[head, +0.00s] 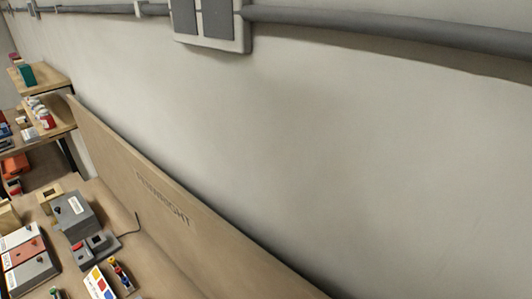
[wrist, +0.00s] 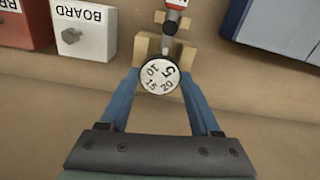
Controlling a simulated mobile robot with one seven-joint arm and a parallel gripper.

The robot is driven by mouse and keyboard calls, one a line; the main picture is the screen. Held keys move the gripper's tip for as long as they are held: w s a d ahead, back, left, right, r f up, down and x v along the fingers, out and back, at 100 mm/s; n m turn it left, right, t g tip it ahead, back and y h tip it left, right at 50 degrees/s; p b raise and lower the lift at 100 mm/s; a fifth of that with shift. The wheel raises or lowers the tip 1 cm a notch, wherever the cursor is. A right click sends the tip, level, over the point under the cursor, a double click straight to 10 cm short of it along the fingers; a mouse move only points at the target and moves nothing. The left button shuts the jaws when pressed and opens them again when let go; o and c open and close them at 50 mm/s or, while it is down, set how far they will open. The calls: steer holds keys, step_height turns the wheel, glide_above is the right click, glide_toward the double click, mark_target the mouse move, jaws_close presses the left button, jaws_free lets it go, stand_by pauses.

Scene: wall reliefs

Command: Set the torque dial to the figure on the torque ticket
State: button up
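The torque dial (wrist: 159,77) is in the wrist view, a round white face with a dark rim bearing 5, 10, 15 and 20. It sits at the near end of a tool with a grey shaft and a red and white part (wrist: 176,4), over a pale wooden holder (wrist: 187,54). My gripper (wrist: 160,74) has its two blue fingers on either side of the dial, the tips close to its rim. I cannot tell whether they touch it. In the head view my gripper does not show, and I cannot make out a torque ticket in either view.
In the wrist view a white box lettered BOARD (wrist: 82,30) with a knob stands left, beside a red box (wrist: 25,25). A blue-grey case (wrist: 280,25) is at upper right. The head view shows the cluttered bench, its wooden backboard (head: 150,185) and a wall pipe (head: 380,25).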

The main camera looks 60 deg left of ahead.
steer(key=c, duration=0.7)
steer(key=shift+n, duration=0.3)
steer(key=n+p, duration=0.2)
steer(key=shift+r+n, duration=0.15)
steer(key=shift+n, duration=0.15)
steer(key=shift+n+p, duration=0.9)
steer(key=shift+n, duration=1.2)
steer(key=o, duration=1.4)
steer(key=shift+c, duration=0.2)
